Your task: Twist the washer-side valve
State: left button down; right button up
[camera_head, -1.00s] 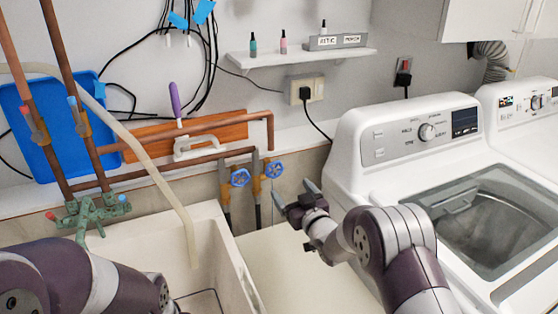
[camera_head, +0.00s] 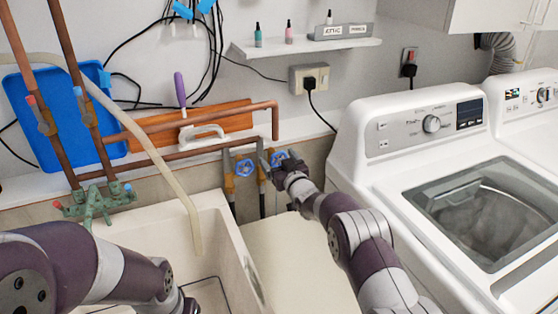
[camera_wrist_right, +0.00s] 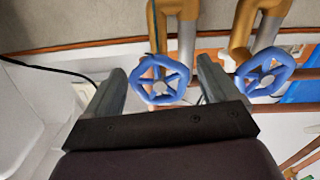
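The washer-side valve has a blue handwheel (camera_head: 278,157) on a copper pipe, on the side nearer the washing machine. The handwheel (camera_wrist_right: 160,80) also shows in the right wrist view. My right gripper (camera_head: 277,162) is open, with one finger on each side of this wheel. In the right wrist view the fingers of my right gripper (camera_wrist_right: 160,88) stand apart from the wheel, with small gaps visible. A second blue handwheel (camera_head: 245,168) is just left of it, outside the fingers; it also shows in the right wrist view (camera_wrist_right: 265,70). My left arm is at lower left; its gripper is not visible.
The white washing machine (camera_head: 385,165) stands right of my right arm. A white sink (camera_head: 215,225) is at left, with a pale hose (camera_head: 150,145) hanging into it. Copper pipes (camera_head: 190,130) run along the wall. A shelf (camera_head: 300,47) is above.

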jog(key=c, duration=0.9)
jog(key=shift+f+n+b, duration=0.2)
jog(key=shift+n+b, duration=0.3)
jog(key=shift+b, duration=0.35)
jog(key=n+b, duration=0.3)
jog(key=b, duration=0.2)
jog(key=shift+f, duration=0.1)
jog(key=shift+r+n+b, duration=0.25)
jog(key=shift+n+b, duration=1.2)
jog(key=shift+n, duration=0.15)
jog(key=o, duration=1)
jog(key=shift+s, duration=0.1)
